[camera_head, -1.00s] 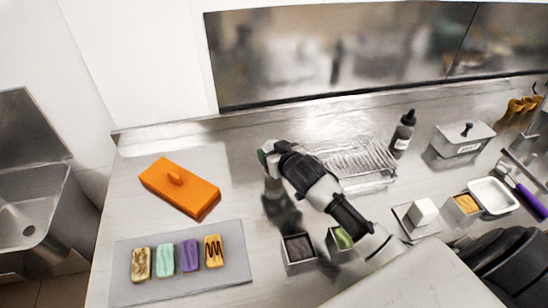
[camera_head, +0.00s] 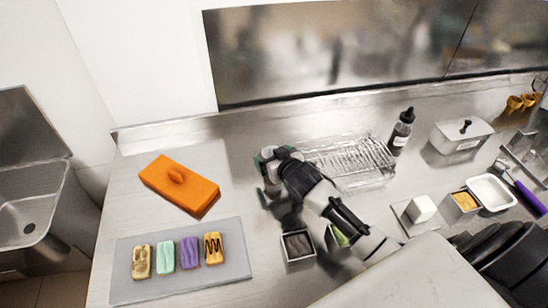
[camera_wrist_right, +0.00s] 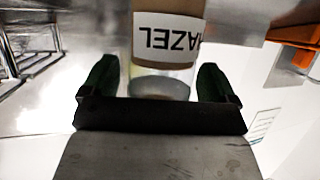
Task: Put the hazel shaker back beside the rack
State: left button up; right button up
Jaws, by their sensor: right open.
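The hazel shaker (camera_wrist_right: 170,38) stands between the fingers of my right gripper (camera_wrist_right: 157,74) in the right wrist view. It is a clear container with a brown band and a white label reading HAZEL upside down. The green-tipped fingers are open on either side of it. In the head view my right gripper (camera_head: 268,167) is just left of the wire rack (camera_head: 350,158) and largely hides the shaker. The rack also shows at the left of the right wrist view (camera_wrist_right: 32,62). My left gripper is out of view.
An orange lidded block (camera_head: 180,190) and a grey tray (camera_head: 235,280) with several bars lie left. A dark-filled tin (camera_head: 298,246) sits below my arm. A dark bottle (camera_head: 401,132) stands at the rack's right end. The counter behind the gripper is clear.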

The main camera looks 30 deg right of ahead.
jog(key=shift+r, duration=0.25)
jog(key=shift+s, duration=0.3)
jog(key=b+v, duration=0.1)
jog(key=v, duration=1)
jog(key=shift+s, duration=0.15)
jog(key=shift+r, duration=0.1)
